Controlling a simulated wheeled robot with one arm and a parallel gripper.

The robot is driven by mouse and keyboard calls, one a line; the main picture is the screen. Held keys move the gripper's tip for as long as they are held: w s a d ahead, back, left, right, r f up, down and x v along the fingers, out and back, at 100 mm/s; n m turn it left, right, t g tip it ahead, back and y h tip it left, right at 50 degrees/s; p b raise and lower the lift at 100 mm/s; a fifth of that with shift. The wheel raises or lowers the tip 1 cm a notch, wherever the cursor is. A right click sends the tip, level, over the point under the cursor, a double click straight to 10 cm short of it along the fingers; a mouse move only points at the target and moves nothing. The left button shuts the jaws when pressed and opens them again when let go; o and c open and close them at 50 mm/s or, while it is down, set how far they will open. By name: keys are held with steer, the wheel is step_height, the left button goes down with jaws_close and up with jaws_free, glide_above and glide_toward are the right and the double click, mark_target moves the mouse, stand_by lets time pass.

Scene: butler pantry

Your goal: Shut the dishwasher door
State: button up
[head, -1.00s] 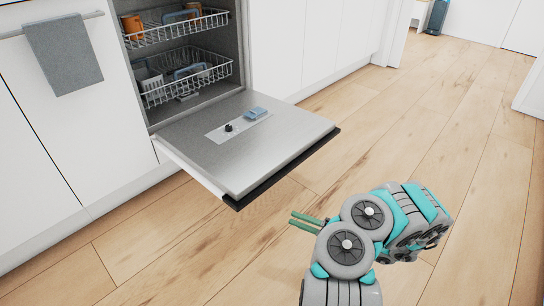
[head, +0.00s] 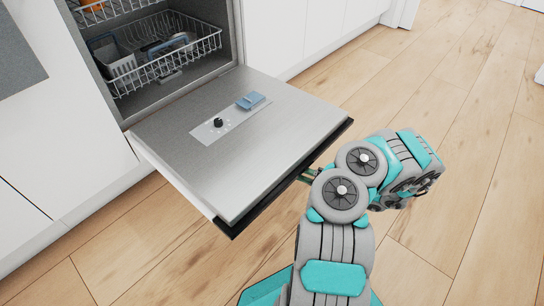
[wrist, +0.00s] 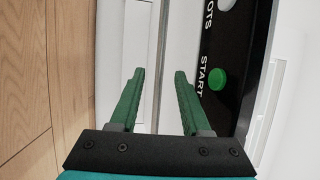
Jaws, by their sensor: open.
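The dishwasher door (head: 270,145) hangs open, roughly level, with its steel inner face up. Its black front edge (head: 290,183) carries the control strip, which shows close up in the wrist view (wrist: 222,75) with START lettering and a green button. My gripper (head: 309,174) is at the door's front edge, its fingertips partly hidden by my arm in the head view. In the wrist view my gripper (wrist: 158,74) is open, with two green fingers spread in front of the door edge and nothing held. I cannot tell whether they touch the door.
The lower rack (head: 155,55) sits inside the dishwasher and holds a white basket and dishes. White cabinets (head: 295,30) flank the opening. A grey towel (head: 18,50) hangs at left. Wooden floor (head: 440,90) is clear to the right.

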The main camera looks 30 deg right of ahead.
steer(key=x, duration=0.6)
steer(key=shift+w+a+b, duration=0.25)
steer(key=shift+a+b, duration=0.05)
steer(key=shift+b, duration=0.05)
jaws_close()
steer(key=shift+r, duration=0.1)
stand_by(1.0)
